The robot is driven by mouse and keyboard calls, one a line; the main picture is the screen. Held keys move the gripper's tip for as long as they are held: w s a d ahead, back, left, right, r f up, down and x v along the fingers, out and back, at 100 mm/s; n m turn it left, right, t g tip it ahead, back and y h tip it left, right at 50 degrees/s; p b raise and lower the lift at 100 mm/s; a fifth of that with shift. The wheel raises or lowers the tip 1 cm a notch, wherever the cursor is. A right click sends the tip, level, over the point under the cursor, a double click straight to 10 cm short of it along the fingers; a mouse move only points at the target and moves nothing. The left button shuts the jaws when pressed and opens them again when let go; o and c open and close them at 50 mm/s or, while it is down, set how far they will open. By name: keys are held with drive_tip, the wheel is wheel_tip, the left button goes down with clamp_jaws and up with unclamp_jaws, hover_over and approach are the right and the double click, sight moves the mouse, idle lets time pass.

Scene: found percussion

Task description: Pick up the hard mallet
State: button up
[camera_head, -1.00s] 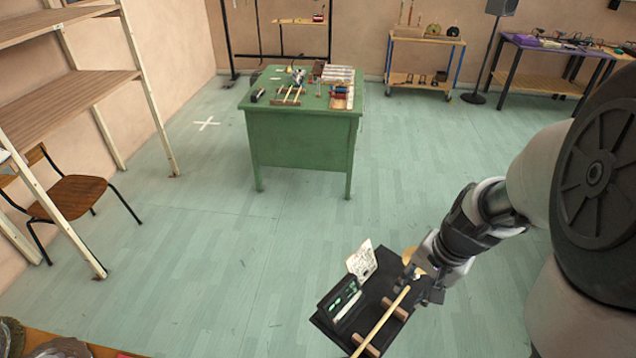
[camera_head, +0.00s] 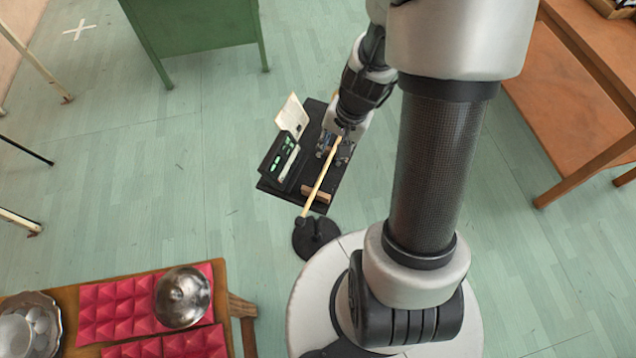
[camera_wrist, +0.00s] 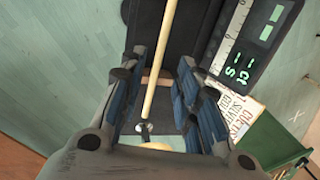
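A pale wooden stick, which looks like the mallet's handle (camera_head: 319,187), lies slantwise over a black tray (camera_head: 273,189) in the head view. Its near end meets a small dark piece; I cannot tell whether that is the mallet's head. My gripper (camera_head: 336,146) is over the far part of the stick. In the wrist view, the handle (camera_wrist: 159,70) runs between the blue finger pads of my gripper (camera_wrist: 160,92), with gaps on both sides. The fingers are open and do not appear to touch it.
A black box with a green display (camera_head: 284,157) and a white card (camera_head: 292,114) stand beside the stick. A wooden block (camera_head: 316,193) sits near it. A black round disc (camera_head: 316,238) lies by my base. A table with red foam (camera_head: 113,309) is at lower left.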

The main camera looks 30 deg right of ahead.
sight(329, 160)
drive_tip(key=f+b, duration=0.1)
drive_tip(key=f, duration=0.2)
drive_tip(key=f+b, duration=0.1)
drive_tip(key=f, duration=0.1)
drive_tip(key=shift+w+a+b, duration=0.15)
drive_tip(key=shift+w+b, duration=0.15)
drive_tip(key=shift+w, duration=0.1)
drive_tip(key=shift+r, duration=0.1)
clamp_jaws()
